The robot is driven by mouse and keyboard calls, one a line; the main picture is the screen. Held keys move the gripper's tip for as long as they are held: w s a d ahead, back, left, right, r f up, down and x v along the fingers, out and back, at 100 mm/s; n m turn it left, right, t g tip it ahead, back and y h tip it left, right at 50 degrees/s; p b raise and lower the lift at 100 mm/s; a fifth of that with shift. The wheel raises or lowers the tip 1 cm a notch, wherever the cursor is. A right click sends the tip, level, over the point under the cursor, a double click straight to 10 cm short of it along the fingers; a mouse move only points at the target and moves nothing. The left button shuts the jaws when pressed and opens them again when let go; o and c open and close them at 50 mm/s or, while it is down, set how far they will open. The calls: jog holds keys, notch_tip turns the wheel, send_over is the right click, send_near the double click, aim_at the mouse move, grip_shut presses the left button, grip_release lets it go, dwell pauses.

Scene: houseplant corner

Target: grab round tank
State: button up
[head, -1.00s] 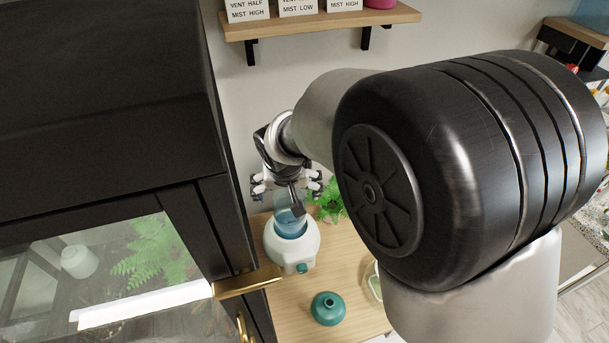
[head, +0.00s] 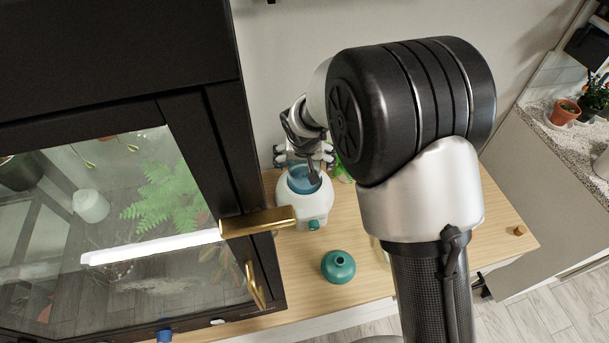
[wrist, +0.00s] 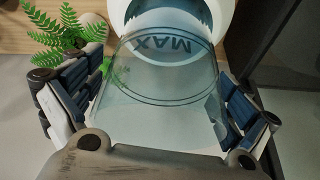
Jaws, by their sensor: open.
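The round tank (head: 303,184) is clear and bluish and sits upright in the top of a white rounded base (head: 296,209) on the wooden table. In the wrist view the tank (wrist: 165,75) shows two dark rings and the word MAX upside down. My gripper (head: 304,160) is at the tank's upper part, pointing down. In the wrist view my gripper (wrist: 160,103) is open, with one blue-padded finger on each side of the tank. A gap shows beside the left finger; contact on the right cannot be told.
A dark cabinet (head: 190,120) with a glass door and brass handle (head: 258,222) stands close on the left. A teal round vessel (head: 338,267) is in front of the base. A green fern (wrist: 62,35) is beside the tank.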

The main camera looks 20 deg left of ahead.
jog(key=shift+r, duration=0.1)
jog(key=shift+c, duration=0.5)
jog(key=c, duration=1.2)
